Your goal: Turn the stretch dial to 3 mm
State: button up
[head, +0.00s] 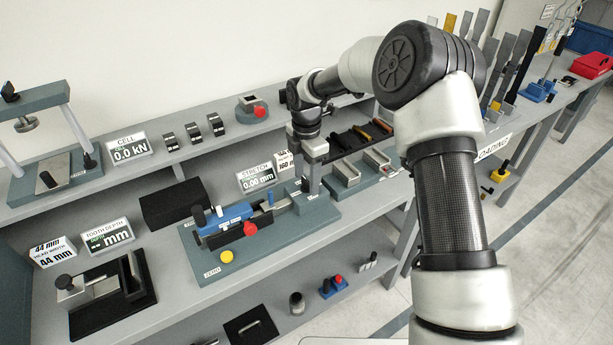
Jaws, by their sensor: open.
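The stretch display (257,179) stands on the bench and reads 0.00 mm. In front of it the stretch device, with a blue body (224,222), lies on a grey-green base plate (212,276). A red knob (250,228) sits on its front side, and a yellow button (226,256) is at the plate's front left. My gripper (311,190) points down over the right end of the device. It is open, and its fingertips look small and partly merged with the device. I cannot tell which part is the dial, or whether my gripper touches it.
A black block (173,203) stands behind the device on the left. Grey trays (343,178) lie close to the right of my gripper. The tooth depth display (107,235) and a black fixture (138,290) are at the left. A shelf below holds small items.

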jog(key=shift+c, duration=0.3)
jog(key=c, duration=1)
jog(key=shift+m, duration=0.3)
